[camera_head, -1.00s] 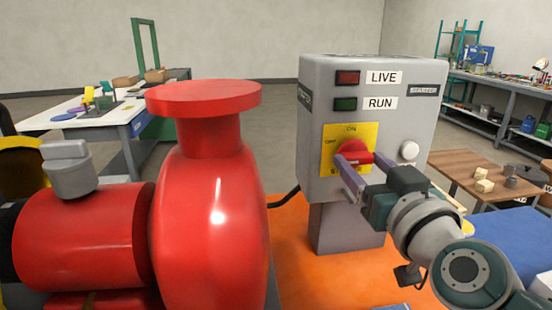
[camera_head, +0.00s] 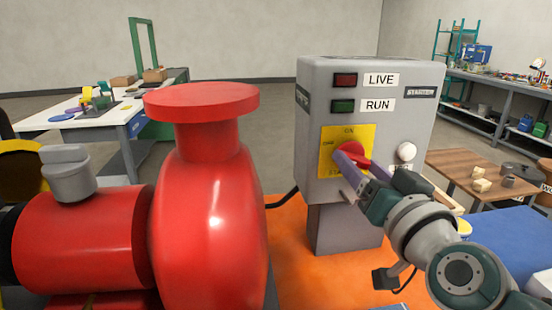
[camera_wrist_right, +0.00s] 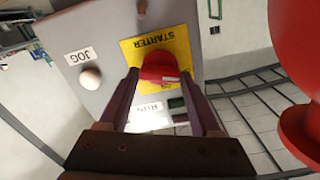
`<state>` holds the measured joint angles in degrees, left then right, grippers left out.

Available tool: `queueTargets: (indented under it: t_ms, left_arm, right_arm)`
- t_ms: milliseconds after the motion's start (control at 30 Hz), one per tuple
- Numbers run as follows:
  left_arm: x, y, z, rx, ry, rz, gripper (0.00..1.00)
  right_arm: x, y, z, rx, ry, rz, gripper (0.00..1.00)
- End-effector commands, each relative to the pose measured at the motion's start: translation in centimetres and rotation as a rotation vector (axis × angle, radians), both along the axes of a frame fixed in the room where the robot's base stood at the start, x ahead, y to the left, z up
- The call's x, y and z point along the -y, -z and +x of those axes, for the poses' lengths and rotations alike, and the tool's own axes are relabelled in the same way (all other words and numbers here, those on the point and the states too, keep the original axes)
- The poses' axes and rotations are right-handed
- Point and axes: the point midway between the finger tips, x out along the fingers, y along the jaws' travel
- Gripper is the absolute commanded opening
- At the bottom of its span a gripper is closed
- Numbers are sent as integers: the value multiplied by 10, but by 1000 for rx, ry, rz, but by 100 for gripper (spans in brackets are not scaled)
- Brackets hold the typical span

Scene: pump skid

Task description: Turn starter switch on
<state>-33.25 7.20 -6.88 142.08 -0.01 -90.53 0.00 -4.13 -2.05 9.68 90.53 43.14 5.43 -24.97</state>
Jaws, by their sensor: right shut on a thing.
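The starter box (camera_head: 318,130) is a grey cabinet on a pedestal, with a yellow plate (camera_head: 365,133) marked ON at its top. A red rotary switch (camera_head: 338,157) sits on the plate. My right gripper (camera_head: 355,170) reaches in from the right and is shut on the red switch handle, partly hiding it. In the right wrist view the red switch (camera_wrist_right: 160,68) sits between the two purple fingers (camera_wrist_right: 163,95), in front of the yellow plate (camera_wrist_right: 178,42). The LIVE lamp (camera_head: 345,80) is dark red and the RUN lamp (camera_head: 343,106) dark green. My left gripper is not in view.
A large red pump (camera_head: 205,220) stands left of the box, close to it. A white button (camera_head: 406,151) is right of the switch, labelled JOG in the wrist view. A wooden table (camera_head: 465,165) with small parts stands at the right.

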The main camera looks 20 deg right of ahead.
Motion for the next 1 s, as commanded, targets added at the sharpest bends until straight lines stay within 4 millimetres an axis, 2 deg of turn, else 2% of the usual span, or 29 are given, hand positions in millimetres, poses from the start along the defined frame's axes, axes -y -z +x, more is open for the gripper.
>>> queueTargets:
  t_ms: [1000]
  left_arm:
    - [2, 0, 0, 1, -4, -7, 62]
  right_arm:
    - [1, 1, 0, 224, -1, 926, 9]
